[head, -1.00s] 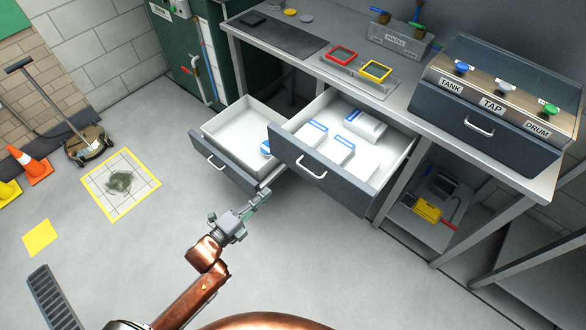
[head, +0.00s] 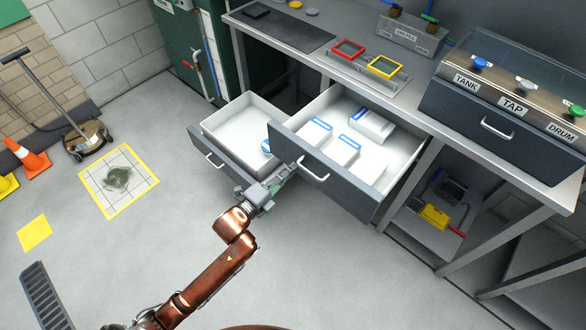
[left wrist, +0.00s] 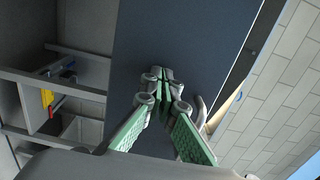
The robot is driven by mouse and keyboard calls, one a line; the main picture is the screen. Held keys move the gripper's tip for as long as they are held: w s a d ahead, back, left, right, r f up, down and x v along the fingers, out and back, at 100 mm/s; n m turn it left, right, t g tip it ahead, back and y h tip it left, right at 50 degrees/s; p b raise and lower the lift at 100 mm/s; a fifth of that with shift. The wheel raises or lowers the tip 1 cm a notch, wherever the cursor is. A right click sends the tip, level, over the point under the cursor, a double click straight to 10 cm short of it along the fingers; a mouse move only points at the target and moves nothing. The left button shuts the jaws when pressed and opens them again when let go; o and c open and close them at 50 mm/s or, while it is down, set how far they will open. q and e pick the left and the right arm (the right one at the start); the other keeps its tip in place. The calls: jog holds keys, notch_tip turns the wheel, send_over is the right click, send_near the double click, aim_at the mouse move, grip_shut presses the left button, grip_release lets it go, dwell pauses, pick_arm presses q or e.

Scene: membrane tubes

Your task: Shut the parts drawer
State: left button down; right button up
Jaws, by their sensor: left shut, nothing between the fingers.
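Two drawers with dark fronts stand open under the bench; no label shows which one is the parts drawer. The right drawer (head: 348,189) is pulled far out and holds several white boxes with blue strips (head: 341,150). The left drawer (head: 224,171) is also out, with a small blue-and-white item (head: 266,146) in it. My left gripper (head: 289,169) is shut and empty, at the left part of the right drawer's front, beside its handle (head: 314,170). In the left wrist view its fingertips (left wrist: 162,74) point at the dark front (left wrist: 190,45); I cannot tell if they touch. My right gripper is out of view.
The bench top (head: 322,66) carries red and yellow frames and a TANK, TAP, DRUM panel (head: 515,95). The floor in front is clear.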

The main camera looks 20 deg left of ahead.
pick_arm(q)
jog(key=shift+w, duration=0.15)
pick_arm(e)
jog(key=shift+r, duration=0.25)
